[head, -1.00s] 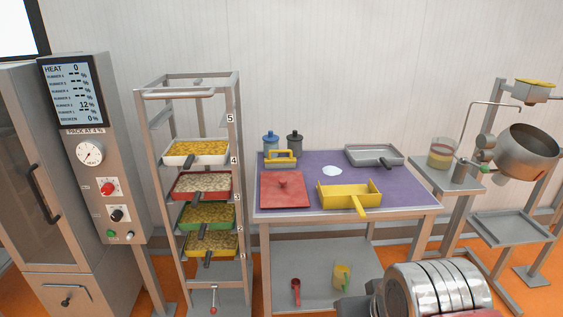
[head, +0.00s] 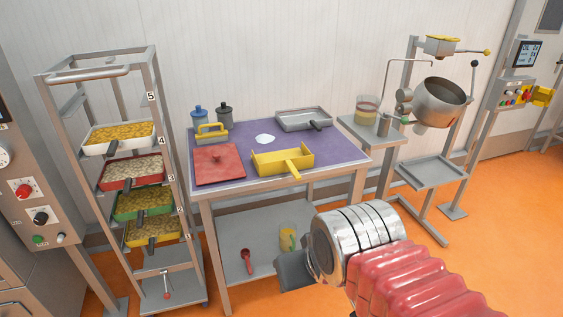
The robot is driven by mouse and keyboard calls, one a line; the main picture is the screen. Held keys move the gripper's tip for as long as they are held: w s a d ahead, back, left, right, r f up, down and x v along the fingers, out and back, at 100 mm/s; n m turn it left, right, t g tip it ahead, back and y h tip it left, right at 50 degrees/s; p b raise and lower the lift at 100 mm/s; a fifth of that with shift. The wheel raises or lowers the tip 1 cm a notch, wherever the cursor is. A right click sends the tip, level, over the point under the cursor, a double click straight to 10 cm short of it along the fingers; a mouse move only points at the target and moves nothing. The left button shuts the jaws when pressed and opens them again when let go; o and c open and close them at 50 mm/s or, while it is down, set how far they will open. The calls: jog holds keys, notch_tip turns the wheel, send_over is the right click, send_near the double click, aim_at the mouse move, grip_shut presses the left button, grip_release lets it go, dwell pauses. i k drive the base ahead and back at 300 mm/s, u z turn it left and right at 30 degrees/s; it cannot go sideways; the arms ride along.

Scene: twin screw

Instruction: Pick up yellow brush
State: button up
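A yellow-handled block (head: 211,130), which looks like the yellow brush, sits at the back left of the purple table top (head: 240,153). It is behind a red square lid (head: 219,165) with a knob. A yellow open tray with a handle (head: 283,161) lies at the table's front middle. My gripper (head: 292,271) shows only as a dark grey end beyond my silver and red arm, at the lower middle. It is well in front of the table and apart from the brush. Its fingers cannot be made out.
Two lidded jars (head: 224,112) and a grey pan (head: 303,119) stand at the table's back. A red scoop (head: 247,261) and a yellow jug (head: 288,239) are on the lower shelf. A tray rack (head: 157,130) stands left, a tilted metal pan (head: 440,101) right. Orange floor is open at right.

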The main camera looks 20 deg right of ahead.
aim_at(222, 135)
jog(key=z, duration=1.4)
jog(key=i, duration=1.95)
jog(key=u, duration=0.45)
